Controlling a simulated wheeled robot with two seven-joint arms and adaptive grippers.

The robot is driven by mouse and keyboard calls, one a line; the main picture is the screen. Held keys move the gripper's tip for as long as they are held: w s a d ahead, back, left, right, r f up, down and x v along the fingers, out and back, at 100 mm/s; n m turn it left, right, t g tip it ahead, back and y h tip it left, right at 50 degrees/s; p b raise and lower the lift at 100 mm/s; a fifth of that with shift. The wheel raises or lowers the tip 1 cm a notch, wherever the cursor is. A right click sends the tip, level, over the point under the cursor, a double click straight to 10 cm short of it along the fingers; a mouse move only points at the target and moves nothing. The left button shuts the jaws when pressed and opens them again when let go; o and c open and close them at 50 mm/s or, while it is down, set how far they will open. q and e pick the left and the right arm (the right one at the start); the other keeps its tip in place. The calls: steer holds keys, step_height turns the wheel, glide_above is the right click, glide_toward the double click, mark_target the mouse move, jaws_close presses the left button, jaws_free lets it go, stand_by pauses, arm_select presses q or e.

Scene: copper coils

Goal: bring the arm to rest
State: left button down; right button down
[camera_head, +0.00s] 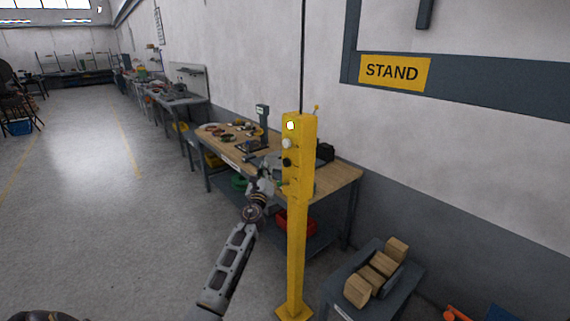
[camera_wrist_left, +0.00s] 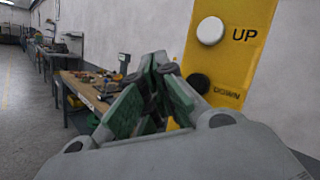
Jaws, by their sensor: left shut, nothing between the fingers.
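My left arm reaches forward from the bottom of the head view. Its gripper (camera_head: 262,168) is just left of a yellow control post (camera_head: 297,230). In the left wrist view the gripper (camera_wrist_left: 152,65) is shut and empty, its green-padded fingers drawn together. The post's panel shows there with a white UP button (camera_wrist_left: 210,31) and a black DOWN button (camera_wrist_left: 198,83), right of and beyond the fingertips. The fingers appear apart from both buttons. In the head view a lit white lamp (camera_head: 290,125) is at the top of the panel. My right gripper is not in view.
A wooden-topped workbench (camera_head: 345,174) with small parts stands behind the post. A low grey table (camera_head: 400,291) with wooden blocks (camera_head: 357,290) is at the lower right. A red bin (camera_head: 297,222) sits under the bench. Open floor (camera_head: 100,220) lies on the left.

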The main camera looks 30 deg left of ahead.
arm_select(q)
steer(key=shift+f, duration=0.15)
stand_by(0.6)
steer(key=s+d+f+n+g+h, duration=0.1)
steer(key=s+d+f+n+g, duration=0.15)
steer(key=f, duration=1.05)
steer(key=s+d+f+n+g+h, duration=0.2)
steer(key=s+f+n, duration=0.1)
steer(key=f, duration=1.1)
steer(key=s+d+f+n+g+h, duration=0.1)
steer(key=s+d+f+n+g, duration=0.15)
steer(key=f, duration=1.05)
steer(key=s+d+f+n+g+h, duration=0.1)
steer(key=s+d+f+n+g, duration=0.15)
steer(key=s+f, duration=0.65)
steer(key=s+d+f+n+g+h, duration=0.1)
steer(key=s+d+f+n+g, duration=0.2)
steer(key=s+f, duration=0.65)
steer(key=s+d+f+n+g, duration=0.2)
steer(key=s+f, duration=0.4)
steer(key=s, duration=0.7)
steer(key=s+d+f+n+g+h, duration=0.1)
steer(key=s+f+n, duration=0.4)
steer(key=s, duration=0.8)
steer(key=s+d+f+n+g, duration=0.3)
steer(key=s+d+f, duration=0.2)
steer(key=s, duration=0.8)
step_height(320, 180, down, 4)
steer(key=shift+r+h, duration=0.25)
steer(key=shift+h, duration=0.05)
